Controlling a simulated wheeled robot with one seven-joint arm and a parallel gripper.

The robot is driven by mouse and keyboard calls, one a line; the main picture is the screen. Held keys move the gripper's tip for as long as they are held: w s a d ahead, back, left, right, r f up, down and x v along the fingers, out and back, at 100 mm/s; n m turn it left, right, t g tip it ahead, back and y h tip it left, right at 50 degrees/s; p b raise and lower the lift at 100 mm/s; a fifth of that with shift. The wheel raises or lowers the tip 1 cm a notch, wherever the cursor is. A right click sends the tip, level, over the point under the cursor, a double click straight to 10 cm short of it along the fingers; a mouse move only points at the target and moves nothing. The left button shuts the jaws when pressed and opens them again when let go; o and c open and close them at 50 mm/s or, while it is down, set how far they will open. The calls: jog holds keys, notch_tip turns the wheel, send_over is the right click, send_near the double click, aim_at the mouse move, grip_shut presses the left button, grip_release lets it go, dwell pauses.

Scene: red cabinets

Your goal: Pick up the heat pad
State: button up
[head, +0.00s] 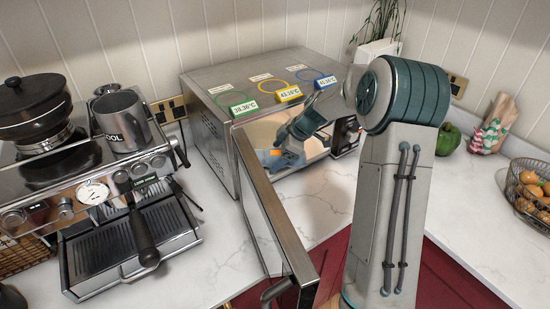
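Three flat pads with coloured rings and temperature displays lie on top of a steel oven (206,143): a green one (243,108), a yellow one (289,93) and a blue one (325,82). I cannot tell for sure which thing is the heat pad. My gripper (284,158) is at the oven's open front, below the pads and apart from them. A small orange patch (275,152) shows beside it; I cannot tell what it is. My gripper's fingers are small and partly hidden, so their opening is unclear.
The oven door (272,215) stands open toward me, left of my arm. A coffee machine (135,225) with a steel cup (122,122) is at left. A green pepper (448,139) and a wire basket (527,190) are at right. Counter between my arm and the basket is clear.

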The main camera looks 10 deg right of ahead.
jog(key=c, duration=1.2)
jog(key=shift+c, duration=0.2)
jog(key=shift+r+b, duration=0.2)
jog(key=shift+b, duration=0.25)
